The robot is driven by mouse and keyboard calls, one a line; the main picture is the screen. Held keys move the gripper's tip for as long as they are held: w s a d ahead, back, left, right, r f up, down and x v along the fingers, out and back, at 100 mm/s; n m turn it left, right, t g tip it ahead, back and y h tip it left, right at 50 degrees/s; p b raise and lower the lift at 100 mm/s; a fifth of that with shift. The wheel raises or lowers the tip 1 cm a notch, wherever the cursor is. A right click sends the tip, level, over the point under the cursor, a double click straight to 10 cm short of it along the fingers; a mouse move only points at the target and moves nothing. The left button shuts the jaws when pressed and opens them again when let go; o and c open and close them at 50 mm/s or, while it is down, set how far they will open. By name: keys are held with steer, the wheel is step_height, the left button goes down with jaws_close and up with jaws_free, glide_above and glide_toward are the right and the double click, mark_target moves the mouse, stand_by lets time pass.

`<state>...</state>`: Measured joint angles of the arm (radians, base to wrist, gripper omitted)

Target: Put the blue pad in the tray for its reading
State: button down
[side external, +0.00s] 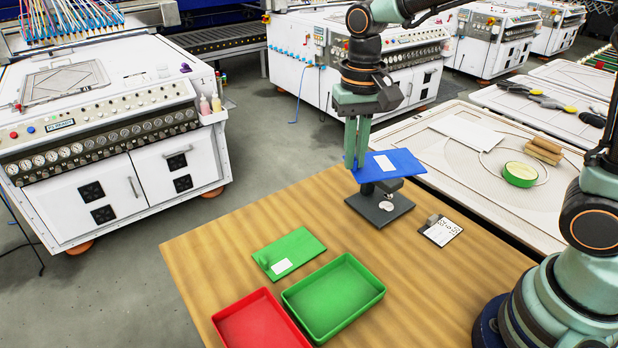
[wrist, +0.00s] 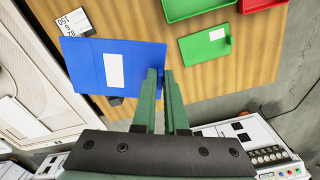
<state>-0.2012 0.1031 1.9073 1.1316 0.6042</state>
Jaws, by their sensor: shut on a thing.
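My gripper (side external: 356,150) is shut on the left edge of the blue pad (side external: 408,160), a flat sheet with a white label. The pad is roughly level, over a dark grey plate (side external: 403,205). Whether it touches anything beneath it I cannot tell. In the wrist view the blue pad (wrist: 85,62) reaches left from the fingertips (wrist: 160,74) and hides part of the table. A green tray (side external: 334,296) and a red tray (side external: 262,325) lie at the table's front; both look empty. The red tray is cut off by the frame.
A green pad (side external: 290,252) with a white label lies on the wooden table (side external: 210,260) behind the trays. A white card with dark marks (side external: 440,233) lies right of the grey plate. Bare wood lies between the green tray and the card.

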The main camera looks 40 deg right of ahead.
steer(key=w+a+r+m, duration=0.1)
steer(key=a+m, duration=0.6)
steer(key=a, duration=0.7)
steer(key=m, duration=0.6)
glide_above(243, 316)
step_height(243, 316, down, 19)
steer(key=shift+f, duration=0.15)
steer(key=shift+f, duration=0.1)
steer(key=c, duration=1)
jaws_free()
steer(key=shift+o, duration=0.2)
